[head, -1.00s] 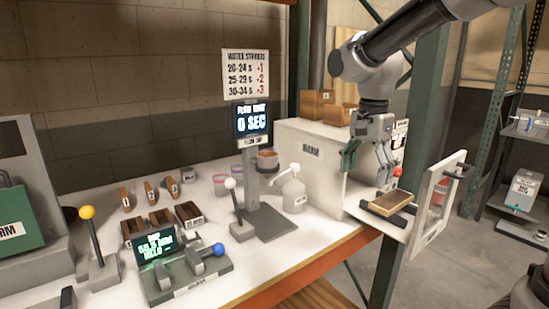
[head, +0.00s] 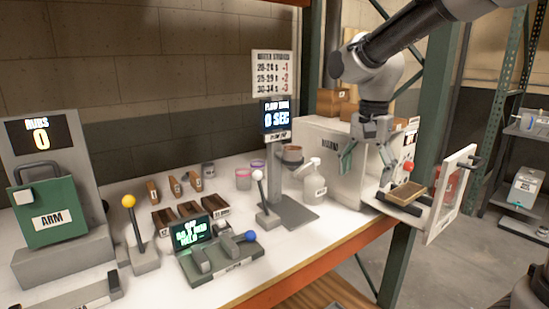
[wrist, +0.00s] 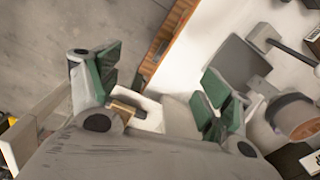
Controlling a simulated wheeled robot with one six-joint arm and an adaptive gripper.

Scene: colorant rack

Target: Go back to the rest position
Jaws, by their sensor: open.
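My gripper (head: 366,160) hangs at the right end of the bench, in front of the white box (head: 322,150). Its green-padded fingers are apart, and in the wrist view my gripper (wrist: 160,92) shows nothing between the pads. Below it, a tan-topped tray (head: 407,193) rests on the white ledge beside the box's open door (head: 452,190). A small part of the tan tray also shows low in the wrist view (wrist: 127,108).
Concrete floor (head: 470,265) is open at right.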

